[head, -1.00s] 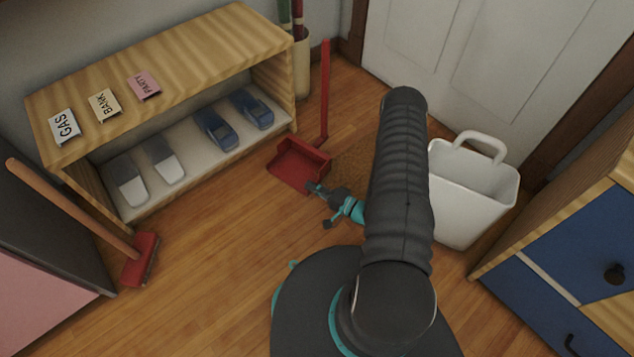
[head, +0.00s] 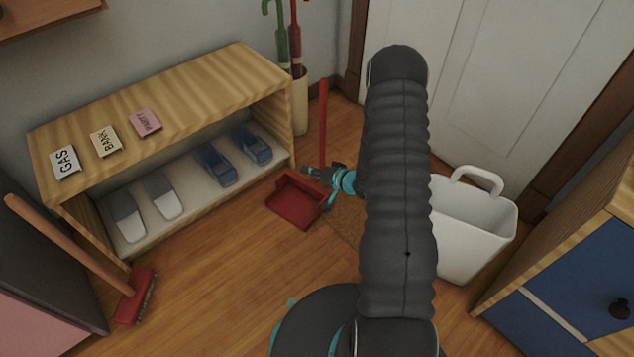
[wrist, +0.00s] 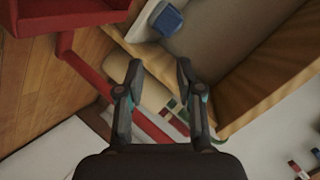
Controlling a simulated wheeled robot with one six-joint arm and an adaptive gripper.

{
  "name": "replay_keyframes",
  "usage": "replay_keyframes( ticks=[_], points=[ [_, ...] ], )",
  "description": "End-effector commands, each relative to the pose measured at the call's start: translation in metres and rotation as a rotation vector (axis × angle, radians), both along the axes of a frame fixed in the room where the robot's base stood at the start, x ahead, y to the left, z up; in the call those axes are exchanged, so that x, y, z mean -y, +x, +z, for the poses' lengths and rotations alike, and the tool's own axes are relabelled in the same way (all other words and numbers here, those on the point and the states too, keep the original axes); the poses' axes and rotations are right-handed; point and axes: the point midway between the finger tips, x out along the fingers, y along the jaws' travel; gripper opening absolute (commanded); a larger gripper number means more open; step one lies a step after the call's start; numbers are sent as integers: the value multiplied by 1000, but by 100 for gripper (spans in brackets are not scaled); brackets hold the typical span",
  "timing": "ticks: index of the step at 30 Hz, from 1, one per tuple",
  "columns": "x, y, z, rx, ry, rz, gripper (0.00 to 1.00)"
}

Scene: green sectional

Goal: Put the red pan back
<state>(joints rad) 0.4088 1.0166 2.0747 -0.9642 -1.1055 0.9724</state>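The red pan (head: 296,200) is a dustpan lying on the wooden floor in front of the shelf, with its long red handle (head: 323,115) standing up behind it. In the wrist view the pan (wrist: 60,16) is at the top left, and its handle runs diagonally down behind my left finger. My gripper (head: 308,171) is by the lower end of the handle, above the pan's back edge. In the wrist view my gripper (wrist: 159,64) is open with nothing held between its fingertips. My arm hides part of the floor to the right.
A wooden shelf (head: 160,95) with shoes and label cards stands to the left. A cream umbrella stand (head: 299,100) is behind the handle. A white basket (head: 475,225) stands right of my arm. A red broom (head: 135,295) leans at the left.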

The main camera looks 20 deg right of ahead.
Motion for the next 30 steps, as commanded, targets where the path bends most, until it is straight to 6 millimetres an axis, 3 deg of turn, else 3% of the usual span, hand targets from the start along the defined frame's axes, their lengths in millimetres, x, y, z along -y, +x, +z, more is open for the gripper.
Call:
replay_keyframes(
  ticks=[1, 6, 14, 23, 30],
  points=[
    [4, 9, 20, 9, -64, -4, 36],
    [17, 24, 75, 0, -269, -35, 36],
    [31, 22, 165, -34, -525, -88, 36],
    [30, -21, 263, -111, -726, -140, 36],
    [18, -82, 326, -191, -814, -148, 36]
  ],
)
